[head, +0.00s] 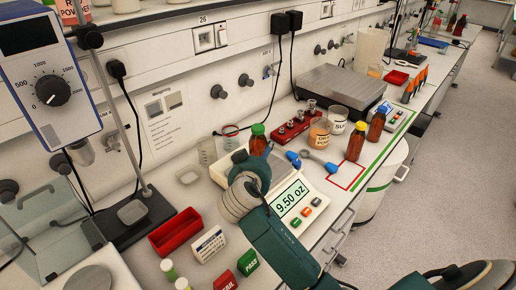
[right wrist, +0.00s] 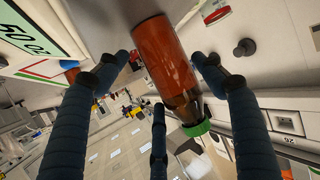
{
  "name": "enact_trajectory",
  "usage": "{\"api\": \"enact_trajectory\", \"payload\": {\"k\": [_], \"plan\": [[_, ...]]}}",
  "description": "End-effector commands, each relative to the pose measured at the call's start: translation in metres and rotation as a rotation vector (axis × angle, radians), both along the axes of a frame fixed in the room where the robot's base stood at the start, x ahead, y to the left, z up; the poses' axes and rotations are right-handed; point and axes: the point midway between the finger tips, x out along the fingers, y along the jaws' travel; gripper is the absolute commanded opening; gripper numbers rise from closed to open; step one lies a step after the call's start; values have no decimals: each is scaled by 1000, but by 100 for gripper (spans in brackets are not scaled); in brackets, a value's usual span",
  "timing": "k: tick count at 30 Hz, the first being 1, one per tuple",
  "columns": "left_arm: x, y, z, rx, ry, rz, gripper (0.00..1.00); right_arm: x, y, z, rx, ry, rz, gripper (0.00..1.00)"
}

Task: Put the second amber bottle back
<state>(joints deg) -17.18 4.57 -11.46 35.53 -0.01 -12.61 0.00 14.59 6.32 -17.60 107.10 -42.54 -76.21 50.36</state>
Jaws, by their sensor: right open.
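An amber bottle with a green cap (head: 258,139) stands upright at the scale (head: 292,196), its base hidden behind my right gripper (head: 262,158). The scale display reads 9.50 oz. In the right wrist view the green-capped bottle (right wrist: 163,60) lies between the spread fingers of my right gripper (right wrist: 160,68); the fingers look open, with gaps beside the glass. A second amber bottle with a yellow cap (head: 355,143) stands at the back edge of a red-outlined square (head: 345,187).
Beakers (head: 319,133), a red rack of small vials (head: 292,130) and blue-handled items (head: 318,160) crowd the bench behind the scale. A red tray (head: 175,232), a white label card (head: 208,243) and green and red blocks (head: 247,262) lie left of my arm. The red-outlined square is mostly bare.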

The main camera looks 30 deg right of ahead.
Motion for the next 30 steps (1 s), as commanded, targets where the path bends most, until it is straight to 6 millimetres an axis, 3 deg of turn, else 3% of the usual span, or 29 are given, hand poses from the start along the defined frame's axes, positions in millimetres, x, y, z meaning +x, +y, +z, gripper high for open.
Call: {"api": "enact_trajectory", "payload": {"k": [4,9,16,17,24,30], "plan": [[0,0,21,0,0,0,80,19,-15,-1,-6,3,-3,68],[0,0,23,0,0,0,80,31,-24,-13,-3,2,-1,68],[0,0,22,0,0,0,80,33,-24,-15,0,0,0,68],[0,0,22,0,0,0,80,33,-24,-15,0,0,0,66],[0,0,22,0,0,0,80,33,-24,-13,-1,-2,0,21],[0,0,22,0,0,0,80,33,-24,-13,-1,-2,0,21]]}}
